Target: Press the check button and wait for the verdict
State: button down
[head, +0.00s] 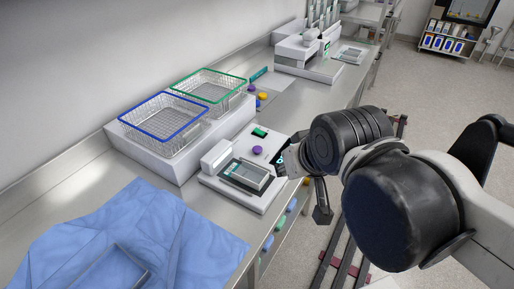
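My gripper (312,190) is at the right side of the device, over the counter's front edge. The arm hides part of it, and its fingers are too small and dark to tell open from shut. Whether it touches the device is unclear.
A blue-rimmed basket (164,115) and a green-rimmed basket (208,86) stand on a white base behind the device. A crumpled blue cloth (150,232) covers the near counter. Another white machine (302,52) stands farther along. Several coloured pieces line the front edge.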

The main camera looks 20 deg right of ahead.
jog(key=w, duration=0.1)
jog(key=m+t+y+p, duration=0.2)
jog(key=m+y+p, duration=0.1)
jog(key=m, duration=0.3)
send_over(258, 149)
notch_tip(258, 149, down, 5)
jog(key=shift+f, duration=0.2)
notch_tip(258, 149, down, 9)
jog(key=b, duration=0.7)
jog(key=shift+r, duration=0.2)
dwell(1.1)
jog(key=shift+f+b, duration=0.4)
jog(key=shift+b, duration=0.1)
